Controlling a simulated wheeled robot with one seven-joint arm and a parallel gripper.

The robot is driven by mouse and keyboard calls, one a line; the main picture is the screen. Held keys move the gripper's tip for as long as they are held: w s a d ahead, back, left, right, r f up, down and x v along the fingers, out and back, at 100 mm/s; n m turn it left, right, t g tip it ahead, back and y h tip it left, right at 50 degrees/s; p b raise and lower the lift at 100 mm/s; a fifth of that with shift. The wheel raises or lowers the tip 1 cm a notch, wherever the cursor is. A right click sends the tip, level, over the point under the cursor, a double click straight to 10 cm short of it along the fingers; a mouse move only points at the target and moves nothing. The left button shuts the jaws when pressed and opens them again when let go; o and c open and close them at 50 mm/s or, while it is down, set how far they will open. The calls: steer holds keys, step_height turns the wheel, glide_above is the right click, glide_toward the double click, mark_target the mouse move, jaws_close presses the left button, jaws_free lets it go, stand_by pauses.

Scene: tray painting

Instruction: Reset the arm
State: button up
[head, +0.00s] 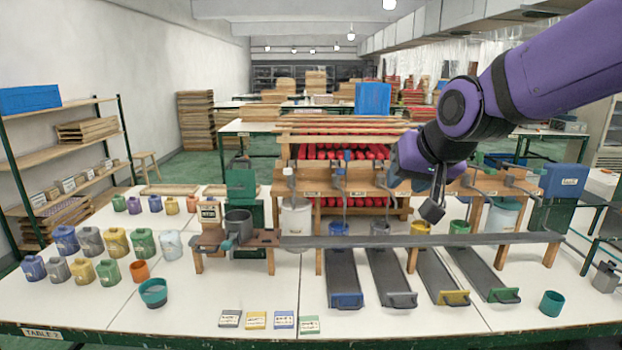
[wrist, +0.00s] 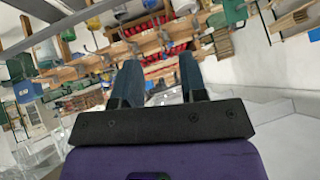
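My purple arm (head: 490,95) reaches in from the upper right in the head view, raised over the right part of the table (head: 190,310). Its end hangs near the wooden dispenser rack (head: 265,190), and the exact fingertip position is hard to make out there. In the wrist view my gripper (wrist: 158,70) has two blue-grey fingers clearly apart, with nothing held between them. The rack shows beyond the fingers, tilted. I cannot tell from the head view how far the arm's end is from the rack.
Several jugs (head: 65,240) and small cups stand at the left. A teal bowl (head: 153,292) and a teal cup (head: 552,303) stand near the front. Sloped dark trays (head: 390,275) run forward beneath a long grey rail (head: 420,240). Label cards (head: 256,320) lie at the front edge.

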steer(key=s+d+g+h, duration=0.1)
steer(key=s+d, duration=0.6)
steer(key=s, duration=0.3)
steer(key=s+d+g+h, duration=0.1)
steer(key=s+d, duration=0.6)
steer(key=s, duration=0.4)
steer(key=shift+s+f+g, duration=0.2)
steer(key=shift+f+g, duration=0.15)
steer(key=shift+g, duration=0.05)
stand_by(0.3)
